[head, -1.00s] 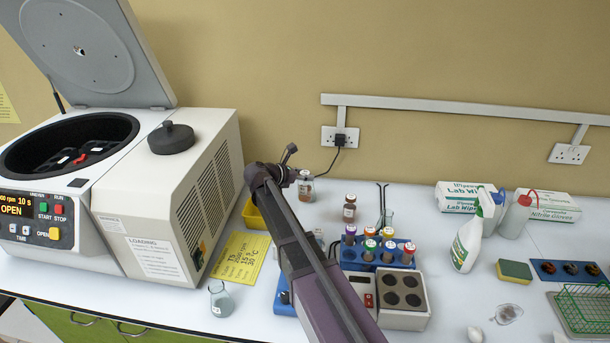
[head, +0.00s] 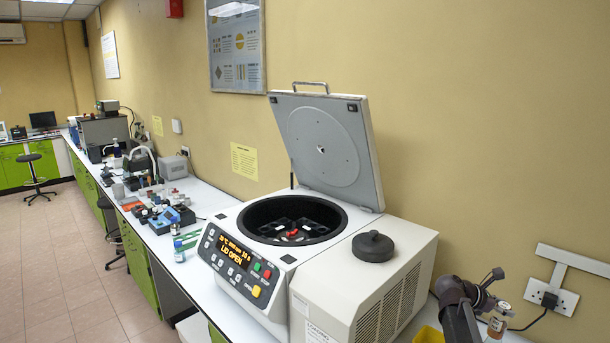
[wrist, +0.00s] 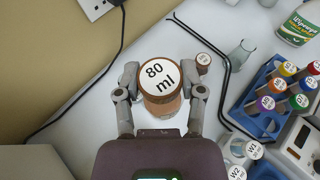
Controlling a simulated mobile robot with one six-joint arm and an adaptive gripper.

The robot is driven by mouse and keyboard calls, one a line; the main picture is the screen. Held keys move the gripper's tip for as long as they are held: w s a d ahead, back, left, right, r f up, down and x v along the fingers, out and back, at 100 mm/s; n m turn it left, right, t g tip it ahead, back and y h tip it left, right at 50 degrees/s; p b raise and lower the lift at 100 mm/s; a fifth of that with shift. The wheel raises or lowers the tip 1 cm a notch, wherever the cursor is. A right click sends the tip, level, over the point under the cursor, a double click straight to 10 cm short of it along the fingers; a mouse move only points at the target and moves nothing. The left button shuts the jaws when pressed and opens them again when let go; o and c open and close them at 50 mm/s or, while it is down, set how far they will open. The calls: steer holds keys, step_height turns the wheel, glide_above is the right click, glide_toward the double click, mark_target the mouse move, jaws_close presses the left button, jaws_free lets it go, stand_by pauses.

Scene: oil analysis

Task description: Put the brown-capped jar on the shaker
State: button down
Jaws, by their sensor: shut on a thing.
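The brown-capped jar (wrist: 160,76) is between the two fingers of my gripper (wrist: 164,88) in the wrist view. Its cap bears a white round label reading "80 ml". My gripper is shut on it.
A large centrifuge (head: 330,262) with its lid up stands left of my arm, a black knob-like piece (head: 373,247) on top. In the wrist view, a blue rack (wrist: 262,88) of capped vials, a bent black rod (wrist: 205,45) and a small brown bottle (wrist: 203,63) are nearby.

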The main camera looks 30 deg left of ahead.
steer(key=shift+r+p, duration=1.55)
steer(key=shift+r, duration=0.6)
